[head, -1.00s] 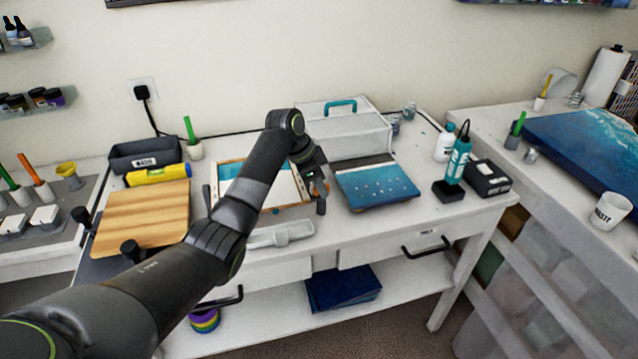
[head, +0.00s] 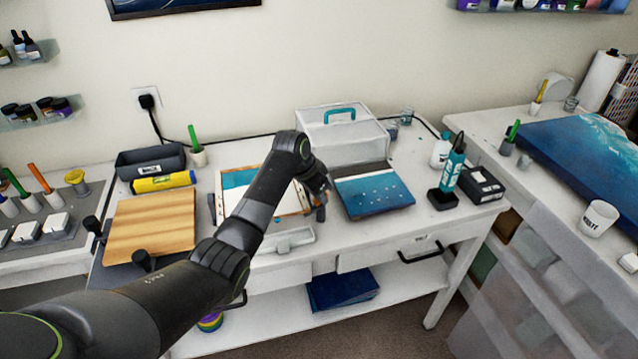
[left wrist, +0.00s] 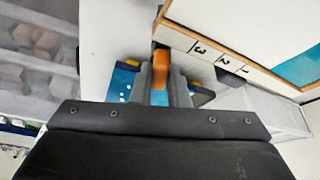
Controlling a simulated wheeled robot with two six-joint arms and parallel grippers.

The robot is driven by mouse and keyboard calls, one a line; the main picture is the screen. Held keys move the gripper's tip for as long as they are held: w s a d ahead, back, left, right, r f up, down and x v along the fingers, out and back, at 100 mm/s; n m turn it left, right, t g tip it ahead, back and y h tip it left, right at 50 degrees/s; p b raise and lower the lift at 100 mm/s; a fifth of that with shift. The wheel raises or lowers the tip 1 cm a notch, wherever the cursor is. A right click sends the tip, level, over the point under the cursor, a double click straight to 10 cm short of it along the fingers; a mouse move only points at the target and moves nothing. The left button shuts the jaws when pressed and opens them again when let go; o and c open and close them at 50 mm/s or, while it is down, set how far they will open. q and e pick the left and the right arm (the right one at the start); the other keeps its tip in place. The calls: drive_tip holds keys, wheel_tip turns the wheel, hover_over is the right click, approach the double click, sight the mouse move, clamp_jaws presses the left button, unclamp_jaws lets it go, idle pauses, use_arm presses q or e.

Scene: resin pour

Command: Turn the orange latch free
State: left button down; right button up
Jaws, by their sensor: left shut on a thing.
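The orange latch (left wrist: 160,66) shows in the left wrist view, upright between the two grey fingers of my left gripper (left wrist: 160,88). The gripper is shut on it. The latch's upper end meets a dark piece at the corner of the wood-edged frame (left wrist: 222,55), which bears the numbers 1, 2 and 3. In the head view my left gripper (head: 321,192) is at the right side of this frame (head: 232,178), and my wrist hides the latch. My right gripper is in neither view.
A blue painted panel (head: 375,194) lies just right of the gripper. A white case (head: 343,150) with a teal handle stands behind. A wooden board (head: 150,226) lies left, and a pale tray (head: 290,241) sits in front. A teal bottle (head: 453,170) stands farther right.

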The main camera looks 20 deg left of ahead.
use_arm(q)
drive_tip(key=n+p, duration=0.1)
drive_tip(key=p, duration=0.1)
drive_tip(key=n+y+p, duration=0.1)
drive_tip(key=n+p, duration=0.1)
drive_tip(key=shift+d+r+n, duration=0.15)
drive_tip(key=shift+r+n, duration=0.15)
drive_tip(key=shift+r, duration=0.05)
drive_tip(key=n+p, duration=0.1)
drive_tip(key=n+y+p, duration=0.1)
drive_tip(key=n, duration=0.1)
drive_tip(key=shift+d+f+n+t+y+p, duration=0.1)
drive_tip(key=shift+n+t+y+p, duration=0.2)
drive_tip(key=shift+p, duration=0.1)
drive_tip(key=n+y, duration=0.1)
drive_tip(key=n, duration=0.1)
drive_tip(key=shift+f+n+p, duration=0.1)
drive_tip(key=shift+n+p, duration=0.2)
drive_tip(key=shift+p, duration=0.1)
drive_tip(key=shift+d+n+y, duration=0.1)
drive_tip(key=shift+n+y, duration=0.7)
drive_tip(key=shift+n, duration=1.1)
drive_tip(key=c, duration=1.4)
unclamp_jaws()
drive_tip(key=shift+f+g, duration=0.1)
drive_tip(key=shift+g, duration=0.3)
